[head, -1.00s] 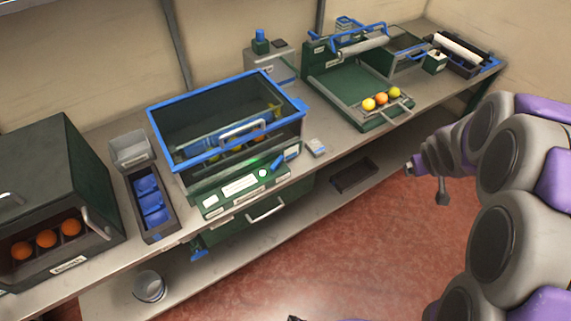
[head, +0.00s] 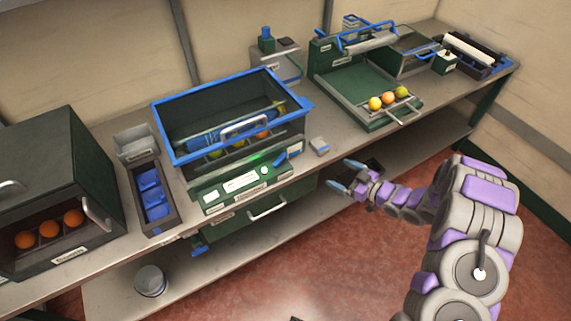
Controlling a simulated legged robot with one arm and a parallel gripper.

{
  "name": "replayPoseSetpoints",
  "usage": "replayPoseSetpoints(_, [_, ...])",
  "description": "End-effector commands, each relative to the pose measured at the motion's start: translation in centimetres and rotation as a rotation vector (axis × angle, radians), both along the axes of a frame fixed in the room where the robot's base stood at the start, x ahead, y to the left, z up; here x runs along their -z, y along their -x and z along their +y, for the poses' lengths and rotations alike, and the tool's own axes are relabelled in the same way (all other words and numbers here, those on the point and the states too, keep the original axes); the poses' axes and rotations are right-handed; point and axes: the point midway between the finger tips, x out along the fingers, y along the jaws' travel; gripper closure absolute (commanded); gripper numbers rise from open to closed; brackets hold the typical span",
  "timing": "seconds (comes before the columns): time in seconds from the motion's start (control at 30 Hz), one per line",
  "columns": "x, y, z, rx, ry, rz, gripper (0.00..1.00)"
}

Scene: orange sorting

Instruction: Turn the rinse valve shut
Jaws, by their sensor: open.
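The rinse basin (head: 158,130) is a dark open box with a blue rim on the bench, with fruit inside. On its green front panel (head: 236,184) there are white labels and a round light button. A blue lever (head: 288,153) sits at the panel's right end, set at a slant; it looks like the rinse valve, but I cannot read a label. My gripper (head: 342,174) is open and empty, its blue fingertips apart and pointing left. It is in front of the bench edge, to the right of and lower than the blue lever, touching nothing visible.
A small grey block (head: 319,146) lies on the bench right of the basin. A green tray (head: 365,94) with several fruits stands at the back right. A dark box (head: 50,180) with oranges is at the left. A cup (head: 151,281) stands on the lower shelf. The floor in front is clear.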

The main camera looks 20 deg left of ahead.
Motion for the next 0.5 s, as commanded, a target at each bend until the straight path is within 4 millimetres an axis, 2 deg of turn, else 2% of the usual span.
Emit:
replayPoseSetpoints(0.03, [0.9,1.2,0.8,-0.036,-0.053,0.011,0.00])
replayPoseSetpoints(0.2, [1.4,4.2,2.9,-0.121,-0.187,0.023,0.00])
replayPoseSetpoints(0.33, [1.5,5.0,3.7,-0.147,-0.222,0.027,0.00])
replayPoseSetpoints(0.5, [1.4,4.9,4.4,-0.152,-0.231,0.027,0.00])
